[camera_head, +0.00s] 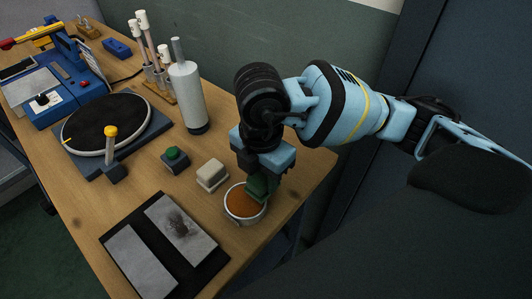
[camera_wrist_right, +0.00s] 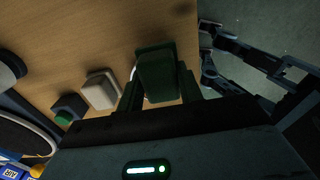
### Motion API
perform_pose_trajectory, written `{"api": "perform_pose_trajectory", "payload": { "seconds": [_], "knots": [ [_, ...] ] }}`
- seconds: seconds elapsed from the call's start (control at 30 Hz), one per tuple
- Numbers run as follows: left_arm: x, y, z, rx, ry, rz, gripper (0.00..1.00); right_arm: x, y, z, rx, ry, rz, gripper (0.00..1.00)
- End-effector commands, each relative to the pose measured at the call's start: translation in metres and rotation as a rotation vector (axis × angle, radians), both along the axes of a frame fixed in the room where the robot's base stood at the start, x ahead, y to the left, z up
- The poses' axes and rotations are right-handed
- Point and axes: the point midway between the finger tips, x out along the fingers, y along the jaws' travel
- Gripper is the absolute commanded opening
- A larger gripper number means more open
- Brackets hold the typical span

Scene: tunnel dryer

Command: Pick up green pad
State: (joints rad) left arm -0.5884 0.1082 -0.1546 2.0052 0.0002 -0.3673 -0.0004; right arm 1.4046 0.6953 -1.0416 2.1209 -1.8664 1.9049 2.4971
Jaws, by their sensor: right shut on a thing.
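A dark green pad (camera_head: 262,184) is held between the fingers of my right gripper (camera_head: 262,176), close over the right edge of a round dish (camera_head: 229,213) with orange-brown contents. I cannot tell whether the pad touches the dish. In the right wrist view the green pad (camera_wrist_right: 158,74) fills the space between the two fingers, with a finger on each side. It hides most of the dish there. My left gripper is not in view.
A beige block (camera_head: 212,174) and a dark block with a green top (camera_head: 175,158) stand left of the dish. A black board with two grey plates (camera_head: 139,263) lies in front. A turntable (camera_head: 106,122), grey bottle (camera_head: 187,97) and blue machine (camera_head: 58,101) stand farther left. The table's right edge is near.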

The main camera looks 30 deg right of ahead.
Motion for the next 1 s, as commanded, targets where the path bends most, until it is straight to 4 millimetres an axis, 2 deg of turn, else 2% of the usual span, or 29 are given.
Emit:
{"api": "perform_pose_trajectory", "payload": {
  "seconds": [0.2,0.4,0.83,0.87,1.0],
  "knots": [
    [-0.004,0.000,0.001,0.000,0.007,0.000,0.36,-0.029,0.023,0.004,0.002,-0.002,0.004,0.13],
    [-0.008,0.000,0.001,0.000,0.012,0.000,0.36,-0.044,0.034,0.005,0.000,0.000,0.001,0.13],
    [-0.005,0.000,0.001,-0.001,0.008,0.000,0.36,-0.049,0.037,0.006,0.000,0.000,-0.001,0.13],
    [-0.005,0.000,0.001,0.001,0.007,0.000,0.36,-0.049,0.037,0.006,0.000,0.000,-0.001,0.33],
    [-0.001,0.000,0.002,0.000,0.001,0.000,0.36,-0.049,0.037,0.006,0.000,0.000,-0.001,0.18]
  ]
}}
